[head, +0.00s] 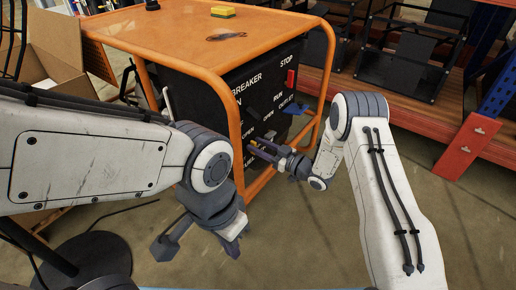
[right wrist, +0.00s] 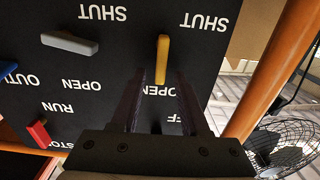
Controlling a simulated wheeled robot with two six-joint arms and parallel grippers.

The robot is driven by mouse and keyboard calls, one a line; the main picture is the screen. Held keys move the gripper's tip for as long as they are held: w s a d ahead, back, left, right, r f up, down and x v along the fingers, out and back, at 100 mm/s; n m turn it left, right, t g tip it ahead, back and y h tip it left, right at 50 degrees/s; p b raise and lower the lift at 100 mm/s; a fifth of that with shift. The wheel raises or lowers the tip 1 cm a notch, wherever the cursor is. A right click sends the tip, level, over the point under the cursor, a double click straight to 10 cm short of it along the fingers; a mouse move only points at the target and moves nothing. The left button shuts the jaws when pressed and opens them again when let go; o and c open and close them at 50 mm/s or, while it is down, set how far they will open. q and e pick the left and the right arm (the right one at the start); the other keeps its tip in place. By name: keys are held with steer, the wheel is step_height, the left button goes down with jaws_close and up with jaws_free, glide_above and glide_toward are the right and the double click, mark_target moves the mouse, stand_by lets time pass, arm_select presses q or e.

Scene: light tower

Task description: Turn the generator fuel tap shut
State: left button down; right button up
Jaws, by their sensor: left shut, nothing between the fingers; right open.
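The generator is a black panel (head: 220,86) inside an orange frame. In the right wrist view the panel is upside down. A yellow lever (right wrist: 163,50) there points along the line between a SHUT and an OPEN label. A grey lever (right wrist: 69,43) lies crosswise between its own SHUT and OPEN labels. No fuel label is readable. My right gripper (right wrist: 162,80) is open, its fingertips on either side of the yellow lever's near end; contact cannot be told. It also shows at the panel in the head view (head: 258,149). My left gripper (head: 200,246) is shut and empty, apart from the panel.
A red switch (right wrist: 39,134) sits by the RUN label. The orange frame post (right wrist: 275,80) stands close beside my right gripper, with a fan (right wrist: 285,145) beyond. A yellow object (head: 222,12) lies on the orange top (head: 170,30). Shelving (head: 400,110) stands at right.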

steer(key=shift+w+a, duration=0.1)
jaws_close()
